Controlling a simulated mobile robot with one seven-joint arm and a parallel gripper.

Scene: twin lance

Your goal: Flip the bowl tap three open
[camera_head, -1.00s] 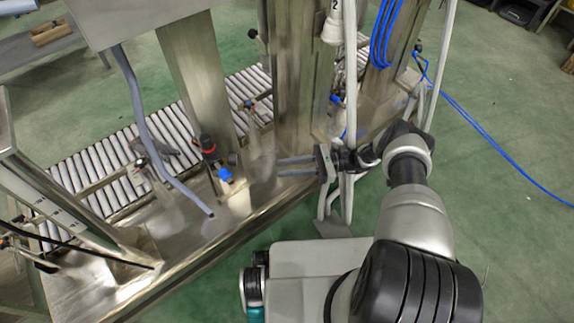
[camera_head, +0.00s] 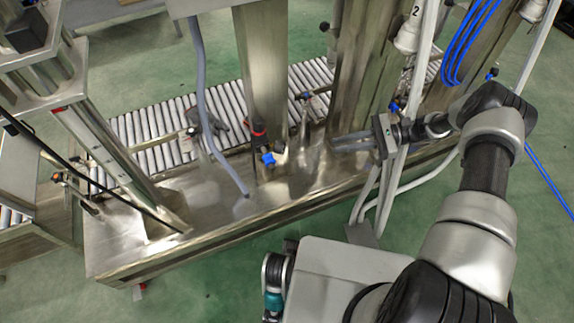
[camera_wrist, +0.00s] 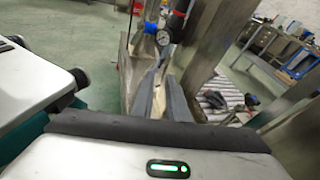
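A blue-handled tap (camera_head: 268,159) sits low on the steel frame, below a black and red regulator (camera_head: 259,130). In the wrist view the blue part (camera_wrist: 151,28) shows beyond my fingertips, beside a round gauge (camera_wrist: 163,37) and the red-banded regulator (camera_wrist: 178,18). I cannot tell which tap is number three. My gripper (camera_head: 335,145) is level, to the right of the blue tap and apart from it. Its two fingers have a gap between them and hold nothing. In the wrist view the gripper (camera_wrist: 160,82) points towards the regulator and tap.
A grey hose (camera_head: 212,110) hangs left of the tap. Steel posts (camera_head: 262,60) and white pipes (camera_head: 412,110) stand close to my arm. A roller conveyor (camera_head: 150,120) runs behind. Other small blue parts (camera_head: 394,107) show farther right. Green floor lies in front.

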